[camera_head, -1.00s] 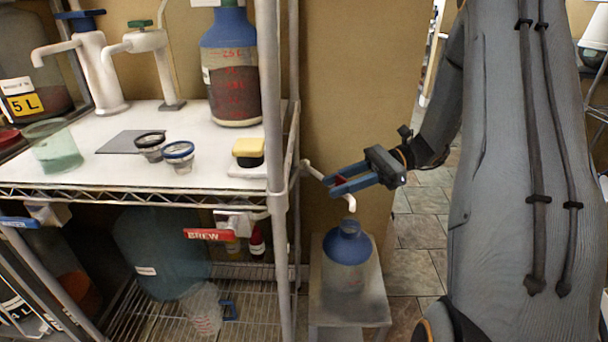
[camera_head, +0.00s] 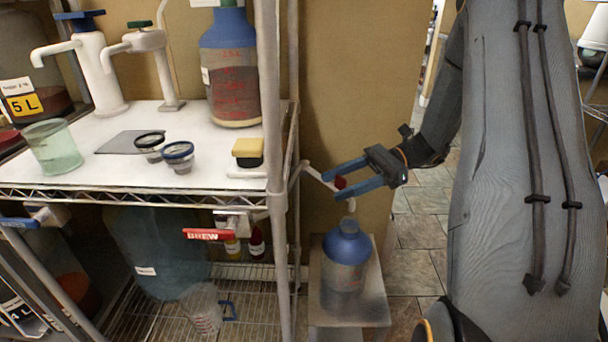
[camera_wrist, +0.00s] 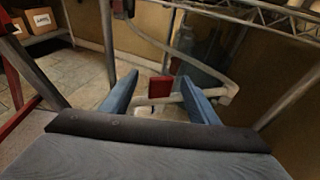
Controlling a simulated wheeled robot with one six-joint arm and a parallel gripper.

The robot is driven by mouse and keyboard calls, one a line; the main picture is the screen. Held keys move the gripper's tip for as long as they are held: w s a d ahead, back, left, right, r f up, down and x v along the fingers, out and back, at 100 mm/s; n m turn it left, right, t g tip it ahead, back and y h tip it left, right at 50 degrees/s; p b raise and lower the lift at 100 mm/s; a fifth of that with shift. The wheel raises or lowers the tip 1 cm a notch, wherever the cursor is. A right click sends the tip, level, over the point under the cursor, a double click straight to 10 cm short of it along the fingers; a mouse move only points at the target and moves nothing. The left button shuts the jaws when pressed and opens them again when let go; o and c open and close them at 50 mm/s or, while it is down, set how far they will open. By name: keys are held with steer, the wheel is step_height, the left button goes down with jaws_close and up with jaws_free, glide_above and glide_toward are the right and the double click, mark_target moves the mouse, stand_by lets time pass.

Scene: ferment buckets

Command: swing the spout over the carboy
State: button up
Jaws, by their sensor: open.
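The white spout (camera_head: 314,172) reaches out from the shelf's right post. Its down-turned outlet end appears just above the mouth of the carboy in the head view; the exact depth is hard to tell. The carboy (camera_head: 347,245) is a blue-shouldered bottle standing upright on a small stand. A red handle (camera_head: 340,182) is on the spout; it also shows in the wrist view (camera_wrist: 160,88). My gripper (camera_head: 329,184) is open, with its blue fingers on either side of the red handle. In the wrist view, gaps show between the handle and the fingers.
The stand (camera_head: 325,302) is beside the wire shelf rack (camera_head: 280,230). The rack's upper shelf (camera_head: 105,170) holds pumps, a large bottle, cups and a yellow-topped block. A red BREW-labelled handle (camera_head: 208,234) juts out below it. Tiled floor is open to the right of the stand.

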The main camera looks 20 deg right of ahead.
steer(key=p+v, duration=0.2)
steer(key=v, duration=0.5)
stand_by(0.5)
